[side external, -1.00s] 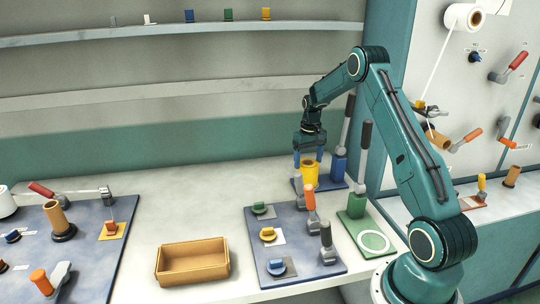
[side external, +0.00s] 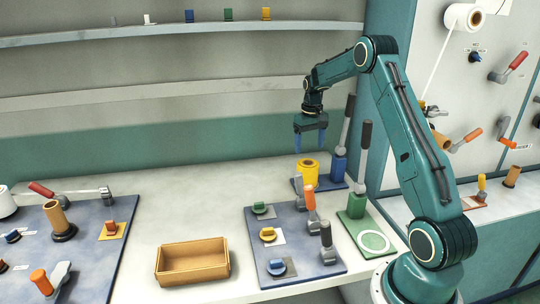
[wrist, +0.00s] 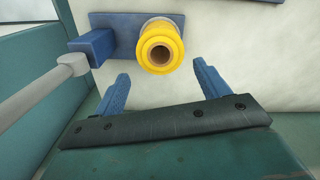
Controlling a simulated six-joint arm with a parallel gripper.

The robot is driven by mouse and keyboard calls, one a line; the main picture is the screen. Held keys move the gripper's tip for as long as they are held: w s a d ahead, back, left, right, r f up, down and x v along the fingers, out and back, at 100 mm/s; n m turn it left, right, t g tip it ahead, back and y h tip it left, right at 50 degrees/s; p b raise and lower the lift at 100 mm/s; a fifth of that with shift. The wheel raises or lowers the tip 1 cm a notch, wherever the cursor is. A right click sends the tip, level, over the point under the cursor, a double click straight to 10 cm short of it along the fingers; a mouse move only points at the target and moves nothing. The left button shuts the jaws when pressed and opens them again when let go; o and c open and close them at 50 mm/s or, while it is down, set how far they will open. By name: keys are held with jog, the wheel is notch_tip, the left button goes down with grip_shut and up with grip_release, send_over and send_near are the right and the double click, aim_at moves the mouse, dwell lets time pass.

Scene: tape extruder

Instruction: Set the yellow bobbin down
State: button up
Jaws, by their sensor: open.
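The yellow bobbin (side external: 308,172) stands upright on the table at the back right, at the blue base plate of a lever. In the wrist view the bobbin (wrist: 160,47) shows from above, with its brown core, and overlaps the blue plate (wrist: 120,35). My gripper (side external: 311,143) hangs above the bobbin with its blue fingers pointing down. In the wrist view my gripper (wrist: 160,85) is open and empty, its fingers apart from the bobbin. The exact contact under the bobbin is hidden.
A blue lever (side external: 341,150) stands close to the right of the bobbin, and a green lever (side external: 360,180) is nearer. A blue panel (side external: 295,245) with knobs and handles lies in front. A tan tray (side external: 192,263) sits to the left. The table's back left is clear.

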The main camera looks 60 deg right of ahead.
jog(key=shift+a, duration=0.1)
jog(key=s+a+r+n+t+h, duration=0.1)
jog(key=s+a+r, duration=0.2)
jog(key=a+r, duration=0.65)
jog(key=s+a+r+n+t, duration=0.1)
jog(key=s+a+r+n, duration=0.1)
jog(key=a+r, duration=0.75)
jog(key=s+a+f+n+t, duration=0.1)
jog(key=s+a, duration=0.7)
jog(key=s, duration=0.1)
jog(key=s+a+f+n+t+y, duration=0.1)
jog(key=s+a+n+t, duration=0.1)
jog(key=s+a, duration=0.7)
jog(key=shift+s+f+t, duration=0.3)
jog(key=shift+s, duration=0.15)
